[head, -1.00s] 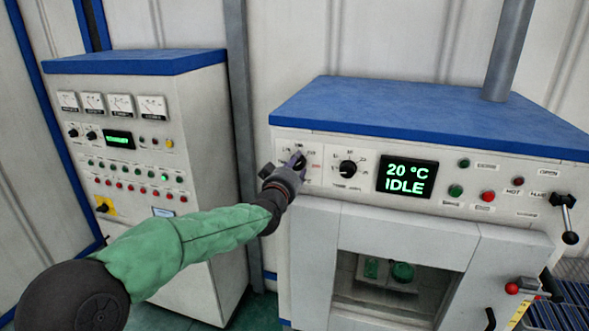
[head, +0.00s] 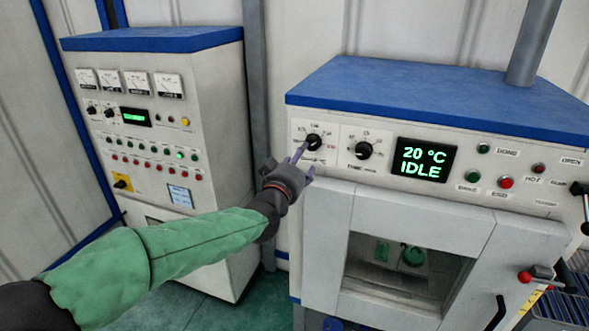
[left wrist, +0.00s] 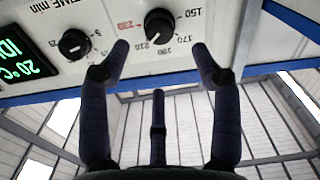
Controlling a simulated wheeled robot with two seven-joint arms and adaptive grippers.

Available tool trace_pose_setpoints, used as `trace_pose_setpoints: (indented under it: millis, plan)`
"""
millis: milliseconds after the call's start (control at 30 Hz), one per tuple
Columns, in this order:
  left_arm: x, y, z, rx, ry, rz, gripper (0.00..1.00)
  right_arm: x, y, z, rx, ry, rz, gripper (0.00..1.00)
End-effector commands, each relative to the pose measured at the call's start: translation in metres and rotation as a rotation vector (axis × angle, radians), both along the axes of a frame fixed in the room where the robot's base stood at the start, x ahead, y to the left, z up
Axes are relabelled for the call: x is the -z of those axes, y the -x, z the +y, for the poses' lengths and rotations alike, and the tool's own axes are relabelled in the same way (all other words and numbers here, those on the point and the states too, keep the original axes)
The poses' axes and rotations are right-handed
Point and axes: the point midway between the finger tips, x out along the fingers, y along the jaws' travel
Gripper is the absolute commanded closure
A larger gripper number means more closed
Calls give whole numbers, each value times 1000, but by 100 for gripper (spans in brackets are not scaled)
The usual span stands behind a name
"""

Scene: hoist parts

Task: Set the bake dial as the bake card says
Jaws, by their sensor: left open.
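The left dial (head: 313,142) is a black knob on the oven's front panel. In the left wrist view this dial (left wrist: 160,27) has temperature marks from 150 up to a red 230; its pale pointer mark seems to face near 210, but is small. My left gripper (head: 306,163) is open and empty, just below and in front of this dial. In the left wrist view its fingers (left wrist: 160,48) are spread either side below the knob, apparently not gripping it. I cannot make out a bake card. My right gripper is not in view.
A second dial (head: 363,150), marked for time in minutes, sits beside it. The oven display (head: 424,160) reads 20 °C IDLE. Buttons and lamps lie to its right, above the windowed oven door (head: 470,245). A control cabinet (head: 215,120) stands at left.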

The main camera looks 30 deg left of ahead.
Motion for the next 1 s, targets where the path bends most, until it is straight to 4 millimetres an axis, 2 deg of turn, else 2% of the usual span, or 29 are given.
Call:
trace_pose_setpoints:
  millis: [100, 333, 1000]
  plan:
    - [-1, 17, -4, 0, 0, -1, 36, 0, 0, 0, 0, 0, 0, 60]
    - [0, 35, -8, 0, 1, 0, 36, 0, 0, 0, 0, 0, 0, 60]
    - [0, 37, -9, 0, 0, 0, 36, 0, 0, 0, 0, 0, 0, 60]
